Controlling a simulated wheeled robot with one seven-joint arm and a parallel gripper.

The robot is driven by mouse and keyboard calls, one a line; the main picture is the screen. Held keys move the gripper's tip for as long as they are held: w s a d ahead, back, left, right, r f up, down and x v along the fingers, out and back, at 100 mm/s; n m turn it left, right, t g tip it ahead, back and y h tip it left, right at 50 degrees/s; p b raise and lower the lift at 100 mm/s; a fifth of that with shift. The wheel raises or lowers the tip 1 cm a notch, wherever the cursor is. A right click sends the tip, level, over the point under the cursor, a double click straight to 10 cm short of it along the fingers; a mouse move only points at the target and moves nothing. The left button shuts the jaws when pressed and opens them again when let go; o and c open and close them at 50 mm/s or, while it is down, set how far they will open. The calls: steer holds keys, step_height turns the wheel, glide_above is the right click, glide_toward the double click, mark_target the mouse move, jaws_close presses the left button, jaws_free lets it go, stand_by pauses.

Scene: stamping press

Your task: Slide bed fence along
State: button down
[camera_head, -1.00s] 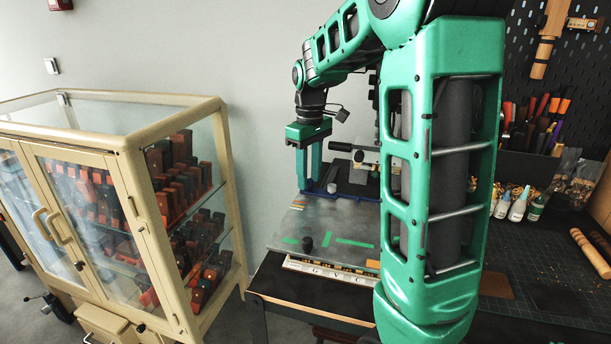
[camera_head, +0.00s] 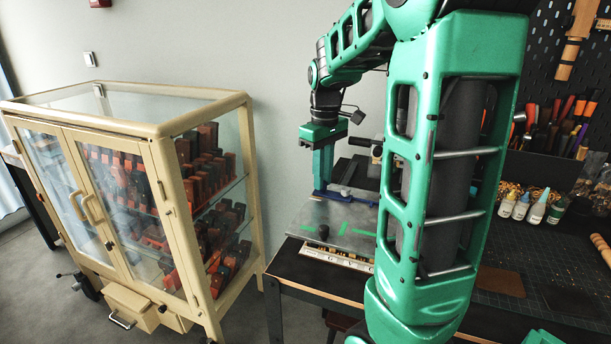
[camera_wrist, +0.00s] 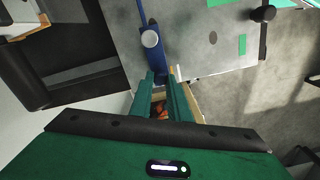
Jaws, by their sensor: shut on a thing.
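The bed fence is a blue bar (camera_head: 352,197) lying across the back of the grey press bed (camera_head: 338,219), with a grey round knob on it. In the wrist view the blue fence (camera_wrist: 157,62) runs up from between my fingertips, with its grey knob (camera_wrist: 150,39) just beyond them. My gripper (camera_head: 322,189) points down at the fence's left end; in the wrist view its green fingers (camera_wrist: 163,76) are shut on that end. The bed plate (camera_wrist: 196,50) carries green strips and a black knob (camera_head: 323,232). My arm hides the right part of the press.
A cream glass cabinet (camera_head: 160,135) with orange and dark blocks stands left of the bench, with a gap of floor between. Glue bottles (camera_head: 521,205) and tools (camera_head: 555,130) are at the right on the bench. The wall is behind.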

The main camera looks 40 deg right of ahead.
steer(key=shift+s+a, duration=0.1)
steer(key=shift+a, duration=0.15)
steer(key=c, duration=1.7)
jaws_free()
steer(key=shift+o, duration=0.2)
step_height(320, 180, up, 11)
steer(key=shift+f, duration=0.15)
